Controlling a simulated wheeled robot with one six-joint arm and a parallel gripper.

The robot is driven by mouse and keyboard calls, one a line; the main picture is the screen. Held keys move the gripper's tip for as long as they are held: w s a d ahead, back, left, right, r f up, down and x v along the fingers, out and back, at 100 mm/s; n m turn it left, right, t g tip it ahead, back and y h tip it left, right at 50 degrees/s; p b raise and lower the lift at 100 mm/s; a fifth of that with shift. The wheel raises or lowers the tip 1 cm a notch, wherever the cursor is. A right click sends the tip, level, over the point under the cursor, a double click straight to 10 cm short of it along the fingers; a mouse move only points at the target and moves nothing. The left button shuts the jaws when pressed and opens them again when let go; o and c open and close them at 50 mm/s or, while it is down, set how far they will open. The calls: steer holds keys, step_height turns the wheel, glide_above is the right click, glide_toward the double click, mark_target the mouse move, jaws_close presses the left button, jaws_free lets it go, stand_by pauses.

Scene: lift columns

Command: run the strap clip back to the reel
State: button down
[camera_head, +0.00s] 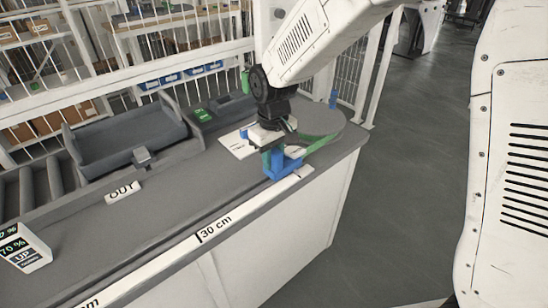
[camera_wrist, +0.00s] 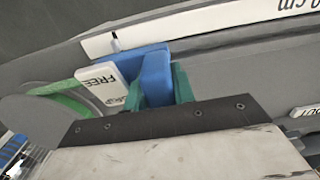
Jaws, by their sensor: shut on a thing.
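The blue clip (camera_head: 277,168) stands near the front edge of the grey counter. My gripper (camera_head: 275,153) points down over it, and in the wrist view its teal fingers (camera_wrist: 160,84) are shut on the upright blue part (camera_wrist: 154,73). A white label reading FREE (camera_wrist: 98,82) sits beside the blue part. A green strap (camera_head: 318,146) runs from near the clip toward the rounded right end of the counter; it also shows in the wrist view (camera_wrist: 62,88). I cannot pick out the reel with certainty; my gripper and arm hide part of that area.
A white strip marked 30 cm (camera_head: 215,229) runs along the counter's front edge. A grey tray (camera_head: 130,140), an OUT sign (camera_head: 123,193) and a percent display (camera_head: 24,247) stand to the left. A white sheet (camera_head: 238,145) lies behind my gripper. The counter's middle is clear.

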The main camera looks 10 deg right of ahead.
steer(key=shift+w+d+r, duration=0.1)
steer(key=shift+w+d, duration=0.05)
steer(key=c, duration=1.2)
jaws_free()
steer(key=shift+d, duration=0.15)
steer(key=shift+o, duration=0.2)
step_height(320, 180, up, 8)
steer(key=shift+f, duration=0.15)
